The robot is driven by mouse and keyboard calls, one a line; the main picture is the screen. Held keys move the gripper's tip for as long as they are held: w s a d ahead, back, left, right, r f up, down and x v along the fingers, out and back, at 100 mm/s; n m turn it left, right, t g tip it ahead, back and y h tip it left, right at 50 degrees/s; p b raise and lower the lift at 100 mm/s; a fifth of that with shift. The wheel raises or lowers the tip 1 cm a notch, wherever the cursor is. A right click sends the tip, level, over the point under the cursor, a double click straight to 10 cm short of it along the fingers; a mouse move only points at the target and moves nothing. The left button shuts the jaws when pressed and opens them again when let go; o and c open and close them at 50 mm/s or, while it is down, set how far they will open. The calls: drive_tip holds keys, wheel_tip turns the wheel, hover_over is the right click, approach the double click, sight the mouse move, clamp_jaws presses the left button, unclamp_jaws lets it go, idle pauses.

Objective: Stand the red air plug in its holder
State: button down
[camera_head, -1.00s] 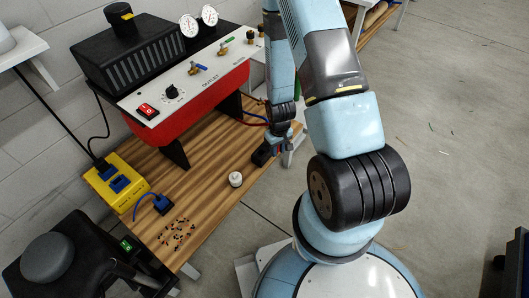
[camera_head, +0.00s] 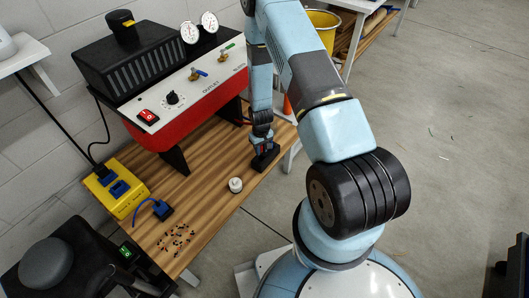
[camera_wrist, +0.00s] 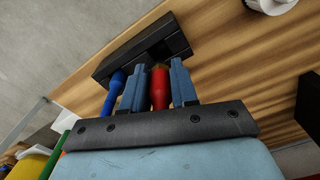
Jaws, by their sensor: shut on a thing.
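My gripper (camera_wrist: 158,90) is shut on the red air plug (camera_wrist: 160,90), which sits between its two blue-grey fingers in the wrist view. The plug's tip points at the black holder (camera_wrist: 120,60) and meets its outline; I cannot tell whether it is inside. A blue plug (camera_wrist: 115,92) stands at the holder just left of the fingers. In the head view, my gripper (camera_head: 263,146) is right over the holder (camera_head: 266,160), near the right end of the wooden bench. The red plug is too small to make out clearly there.
The red and black outlet unit (camera_head: 180,110) stands on the bench (camera_head: 205,190), close behind my gripper. A white round piece (camera_head: 235,185) lies left of the holder. A blue connector (camera_head: 161,208), small scattered bits and a yellow box (camera_head: 118,190) are farther left.

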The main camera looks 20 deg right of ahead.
drive_tip(key=shift+f, duration=1.5)
drive_tip(key=shift+f, duration=0.6)
drive_tip(key=c, duration=0.9)
unclamp_jaws()
drive_tip(key=shift+o, duration=0.2)
